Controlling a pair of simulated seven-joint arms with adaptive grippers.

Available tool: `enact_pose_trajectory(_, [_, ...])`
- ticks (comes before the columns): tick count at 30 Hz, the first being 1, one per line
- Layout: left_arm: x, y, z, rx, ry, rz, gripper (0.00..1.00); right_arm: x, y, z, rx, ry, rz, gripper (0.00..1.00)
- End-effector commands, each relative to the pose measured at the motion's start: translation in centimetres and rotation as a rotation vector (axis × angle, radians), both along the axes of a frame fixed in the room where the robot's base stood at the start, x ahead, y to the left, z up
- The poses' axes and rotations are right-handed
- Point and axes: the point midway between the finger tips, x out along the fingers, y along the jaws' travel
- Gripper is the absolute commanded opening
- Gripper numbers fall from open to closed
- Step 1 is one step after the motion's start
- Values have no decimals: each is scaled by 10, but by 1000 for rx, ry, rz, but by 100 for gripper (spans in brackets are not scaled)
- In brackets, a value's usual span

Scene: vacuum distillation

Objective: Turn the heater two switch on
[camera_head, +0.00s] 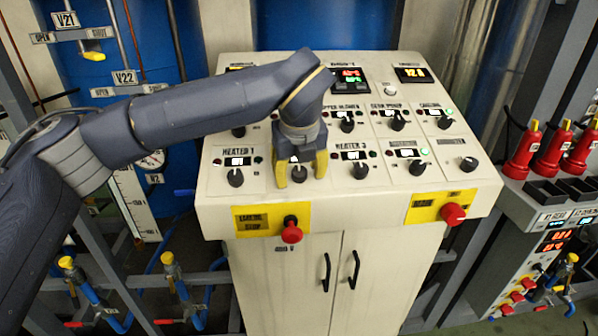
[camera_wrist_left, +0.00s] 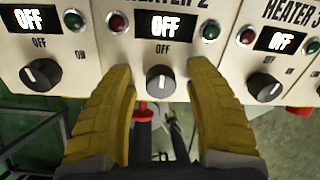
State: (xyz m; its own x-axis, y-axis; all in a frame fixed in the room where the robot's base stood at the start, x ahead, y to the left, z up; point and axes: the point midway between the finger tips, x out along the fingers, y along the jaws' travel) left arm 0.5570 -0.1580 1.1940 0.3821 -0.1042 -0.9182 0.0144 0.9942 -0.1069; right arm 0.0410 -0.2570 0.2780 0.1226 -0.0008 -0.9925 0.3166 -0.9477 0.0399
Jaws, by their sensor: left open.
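The heater two switch (camera_wrist_left: 160,82) is a round black knob with a white pointer mark, in the middle of the left wrist view. The display above it (camera_wrist_left: 166,27) reads OFF, and the pointer is up toward the OFF label. My left gripper (camera_head: 296,178) is open, with one yellow finger on each side of this knob. In the left wrist view the fingers (camera_wrist_left: 163,95) stand apart from the knob, with a gap on both sides. In the head view the gripper partly hides the knob (camera_head: 298,173). My right gripper does not show.
The heater one knob (camera_head: 235,177) is left of the gripper and the heater three knob (camera_head: 357,170) is right of it. A red stop button (camera_head: 291,233) is on the panel's front below. More knobs and displays sit in the row behind, partly under my left arm.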

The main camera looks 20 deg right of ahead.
Motion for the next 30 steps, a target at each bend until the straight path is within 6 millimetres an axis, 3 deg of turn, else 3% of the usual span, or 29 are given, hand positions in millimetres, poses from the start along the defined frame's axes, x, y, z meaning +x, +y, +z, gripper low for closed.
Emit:
enact_pose_trajectory(3, [0, 0, 0, 0, 0, 0, 53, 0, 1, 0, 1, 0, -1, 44])
enact_pose_trajectory(17, [0, 0, 0, 0, 0, 0, 0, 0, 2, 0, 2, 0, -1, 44])
enact_pose_trajectory(30, [2, 1, 2, 10, -6, -27, 0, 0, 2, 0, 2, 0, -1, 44])
